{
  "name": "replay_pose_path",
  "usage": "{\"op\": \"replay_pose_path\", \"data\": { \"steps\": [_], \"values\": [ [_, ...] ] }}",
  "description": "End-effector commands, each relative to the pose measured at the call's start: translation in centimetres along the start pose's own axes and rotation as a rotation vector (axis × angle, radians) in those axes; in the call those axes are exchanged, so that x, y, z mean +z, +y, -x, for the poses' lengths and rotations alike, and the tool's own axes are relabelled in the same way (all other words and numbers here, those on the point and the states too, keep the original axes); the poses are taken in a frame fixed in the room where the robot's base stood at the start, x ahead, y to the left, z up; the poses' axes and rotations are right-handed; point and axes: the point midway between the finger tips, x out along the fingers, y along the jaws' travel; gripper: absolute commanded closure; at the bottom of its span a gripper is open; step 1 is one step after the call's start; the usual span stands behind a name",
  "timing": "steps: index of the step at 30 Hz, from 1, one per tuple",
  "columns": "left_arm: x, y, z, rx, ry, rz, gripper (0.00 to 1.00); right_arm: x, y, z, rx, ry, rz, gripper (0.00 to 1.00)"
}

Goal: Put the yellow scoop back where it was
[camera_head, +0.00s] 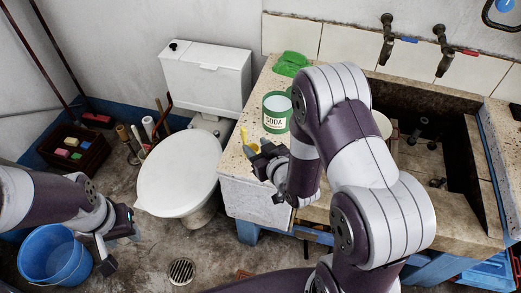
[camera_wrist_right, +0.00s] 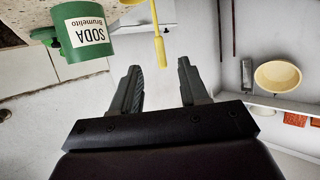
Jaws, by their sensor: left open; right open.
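The yellow scoop (camera_head: 250,143) is at the left edge of the stone counter, beside the green soda tin (camera_head: 276,112). In the right wrist view the scoop (camera_wrist_right: 159,42) has its handle pointing toward my gripper, and its bowl end is cut off by the top edge. My right gripper (camera_head: 256,160) is open and empty, just in front of the handle; in its wrist view the jaws (camera_wrist_right: 160,80) are apart with nothing between them. The soda tin (camera_wrist_right: 82,38) shows there too. My left gripper (camera_head: 103,256) is open and empty, low at the left by a blue bucket.
A green cloth (camera_head: 291,63) lies behind the tin on the counter (camera_head: 255,185). The sunken trough (camera_head: 430,140) is to the right, under two taps. A white toilet (camera_head: 178,172) stands left of the counter. The blue bucket (camera_head: 52,258) and a dark crate (camera_head: 75,150) are further left.

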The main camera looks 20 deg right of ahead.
Motion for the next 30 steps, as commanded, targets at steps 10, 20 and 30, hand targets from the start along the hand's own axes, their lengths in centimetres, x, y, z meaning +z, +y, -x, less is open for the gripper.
{"op": "replay_pose_path", "data": {
  "steps": [10, 20, 30],
  "values": [
    [0.0, 0.0, 0.0, 0.000, 0.000, 0.000, 0.57, 0.3, 1.1, 3.1, 0.056, -0.314, 0.005, 0.56],
    [0.0, 0.0, -0.1, 0.000, 0.000, 0.000, 0.57, 1.5, -0.7, 16.0, 0.112, -1.028, -0.128, 0.56],
    [0.0, 0.0, -0.1, 0.000, 0.000, 0.000, 0.57, 1.5, -1.1, 17.6, 0.108, -1.093, -0.143, 0.56]
  ]
}}
